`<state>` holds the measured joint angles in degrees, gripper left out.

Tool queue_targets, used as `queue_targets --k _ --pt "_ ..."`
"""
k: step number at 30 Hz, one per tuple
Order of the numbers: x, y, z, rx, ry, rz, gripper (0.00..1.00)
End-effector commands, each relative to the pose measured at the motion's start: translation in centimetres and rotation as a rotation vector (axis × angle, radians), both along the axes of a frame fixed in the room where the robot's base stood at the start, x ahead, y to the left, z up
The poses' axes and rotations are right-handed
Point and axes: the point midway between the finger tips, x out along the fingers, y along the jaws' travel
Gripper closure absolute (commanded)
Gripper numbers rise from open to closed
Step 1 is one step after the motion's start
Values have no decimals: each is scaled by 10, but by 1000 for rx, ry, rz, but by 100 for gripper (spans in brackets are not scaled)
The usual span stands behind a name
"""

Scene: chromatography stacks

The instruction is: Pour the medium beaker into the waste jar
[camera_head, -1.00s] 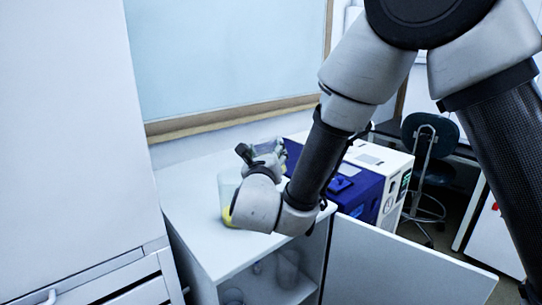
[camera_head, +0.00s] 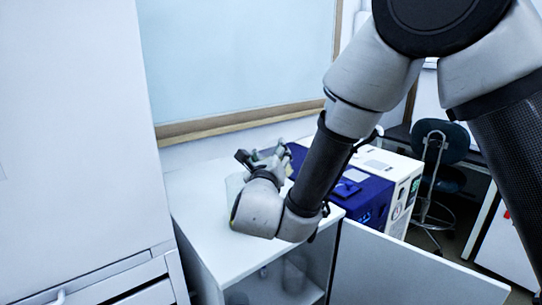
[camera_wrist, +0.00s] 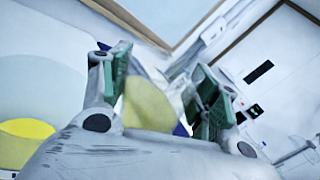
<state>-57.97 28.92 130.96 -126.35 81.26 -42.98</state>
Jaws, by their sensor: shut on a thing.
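My gripper (camera_head: 264,160) is over the white cabinet top, its wrist turned on its side. In the wrist view my gripper (camera_wrist: 160,92) has its green-padded fingers on either side of the medium beaker (camera_wrist: 148,104), which shows yellow liquid and looks tilted; its clear glass is hard to make out. The waste jar (camera_head: 233,184) is a clear glass vessel on the cabinet top, mostly hidden behind my wrist. In the wrist view the jar's yellow contents (camera_wrist: 22,142) show at the left, beside the gripper. I cannot tell whether any liquid is flowing.
A blue and white instrument (camera_head: 362,190) stands right of the gripper. The cabinet door (camera_head: 415,265) hangs open, with glassware (camera_head: 294,272) inside. A tall white cabinet (camera_head: 75,130) is at the left and a framed panel (camera_head: 235,60) is on the wall behind.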

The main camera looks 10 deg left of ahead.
Motion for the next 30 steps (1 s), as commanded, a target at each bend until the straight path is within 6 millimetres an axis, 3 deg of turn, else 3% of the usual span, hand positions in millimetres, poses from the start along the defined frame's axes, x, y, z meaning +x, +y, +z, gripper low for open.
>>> queue_targets --k 30 --pt "0 3 7 -204 -44 0 71"
